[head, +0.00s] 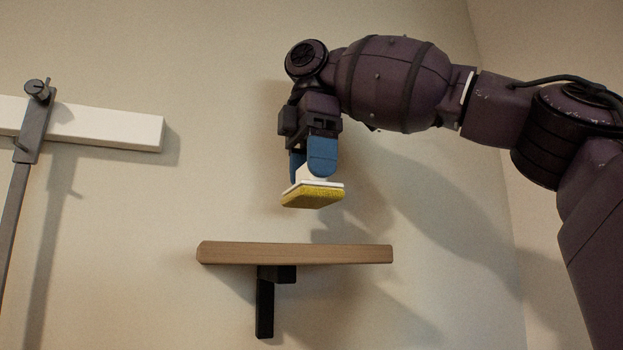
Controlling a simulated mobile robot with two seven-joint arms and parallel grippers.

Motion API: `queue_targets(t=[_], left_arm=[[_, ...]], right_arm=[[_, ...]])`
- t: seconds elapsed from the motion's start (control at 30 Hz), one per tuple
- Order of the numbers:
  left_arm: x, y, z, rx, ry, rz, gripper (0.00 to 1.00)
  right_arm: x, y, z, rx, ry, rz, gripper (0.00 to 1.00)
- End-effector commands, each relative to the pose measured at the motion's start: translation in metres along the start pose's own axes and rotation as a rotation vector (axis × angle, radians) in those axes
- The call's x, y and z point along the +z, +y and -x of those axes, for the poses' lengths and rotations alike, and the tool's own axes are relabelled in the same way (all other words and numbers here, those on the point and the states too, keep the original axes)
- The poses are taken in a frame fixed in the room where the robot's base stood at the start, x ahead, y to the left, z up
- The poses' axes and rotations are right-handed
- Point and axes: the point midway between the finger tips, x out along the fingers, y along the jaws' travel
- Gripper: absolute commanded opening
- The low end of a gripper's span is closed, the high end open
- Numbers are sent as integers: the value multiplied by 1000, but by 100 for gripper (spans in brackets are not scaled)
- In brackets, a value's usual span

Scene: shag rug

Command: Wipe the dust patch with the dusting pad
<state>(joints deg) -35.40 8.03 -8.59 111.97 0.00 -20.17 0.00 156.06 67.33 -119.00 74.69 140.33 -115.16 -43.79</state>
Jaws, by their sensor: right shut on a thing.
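The dusting pad (313,196) has a white back and a yellow underside. My right gripper (314,165), with blue fingers, is shut on the pad's white grip and points down. It holds the pad yellow side down in the air above a wooden shelf (300,254), with a clear gap between them. The shelf is seen from below its top edge, so its upper surface is hidden. No dust patch shows in this view. My left gripper is not in view.
The shelf sits on a black bracket (265,300) against a beige wall (230,60). At the left, a white ledge (110,127) juts out with a grey metal stand or clamp (30,140) at it. The wall between ledge and shelf is bare.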

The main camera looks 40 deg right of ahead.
Motion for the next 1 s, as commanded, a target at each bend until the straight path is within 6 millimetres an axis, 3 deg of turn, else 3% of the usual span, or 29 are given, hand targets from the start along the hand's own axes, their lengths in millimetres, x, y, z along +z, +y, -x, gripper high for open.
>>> queue_targets(t=[0.3, 0.7, 1.0], left_arm=[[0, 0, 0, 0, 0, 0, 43], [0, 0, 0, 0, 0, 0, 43], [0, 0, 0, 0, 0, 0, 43]], right_arm=[[0, 0, 2, 0, 1, -1, 45], [0, 0, 29, 1, 0, -2, 45], [0, 0, 31, 0, 1, 0, 45]])
